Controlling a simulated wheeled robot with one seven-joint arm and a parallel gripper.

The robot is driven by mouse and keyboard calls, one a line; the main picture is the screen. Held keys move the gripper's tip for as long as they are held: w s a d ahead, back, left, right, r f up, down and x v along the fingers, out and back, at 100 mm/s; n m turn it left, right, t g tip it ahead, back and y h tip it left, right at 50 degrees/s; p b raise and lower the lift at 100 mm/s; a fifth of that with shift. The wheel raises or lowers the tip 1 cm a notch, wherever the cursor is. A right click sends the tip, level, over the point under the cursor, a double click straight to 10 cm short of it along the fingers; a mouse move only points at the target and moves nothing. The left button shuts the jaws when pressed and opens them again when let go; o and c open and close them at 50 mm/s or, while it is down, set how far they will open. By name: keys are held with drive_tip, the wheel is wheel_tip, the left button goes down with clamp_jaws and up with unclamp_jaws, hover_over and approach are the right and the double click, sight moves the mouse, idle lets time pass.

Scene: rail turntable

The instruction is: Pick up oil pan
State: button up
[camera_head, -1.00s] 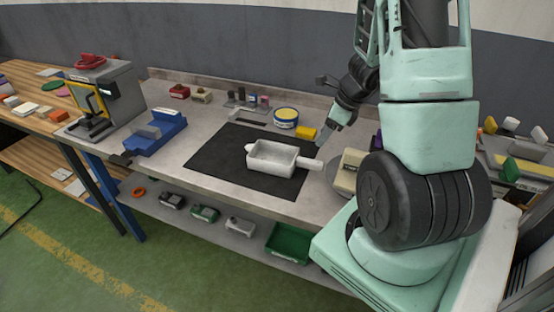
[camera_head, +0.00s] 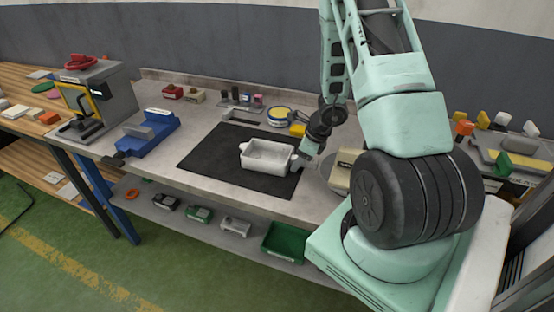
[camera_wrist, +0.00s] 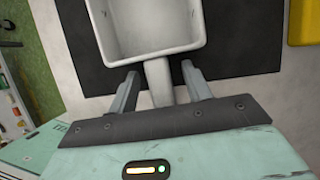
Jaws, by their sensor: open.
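The oil pan (camera_head: 266,158) is a white, open, box-shaped pan with a handle. It sits upright on a black mat (camera_head: 212,169) on the grey workbench. In the wrist view, the pan (camera_wrist: 152,52) fills the top, and its handle (camera_wrist: 158,84) points down between the two fingers. My gripper (camera_wrist: 158,82) is open, with one finger on each side of the handle and a visible gap on both sides. In the head view, my gripper (camera_head: 298,163) is low at the pan's right end, and it hides most of the handle.
A yellow block (camera_head: 297,130) and a yellow-and-blue tin (camera_head: 280,116) stand behind the pan. A beige device (camera_head: 343,170) is close to the right of my gripper. A blue fixture (camera_head: 149,132) is to the left. The mat left of the pan is clear.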

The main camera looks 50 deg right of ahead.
drive_tip(key=shift+f, duration=0.1)
drive_tip(key=shift+w, duration=0.1)
clamp_jaws()
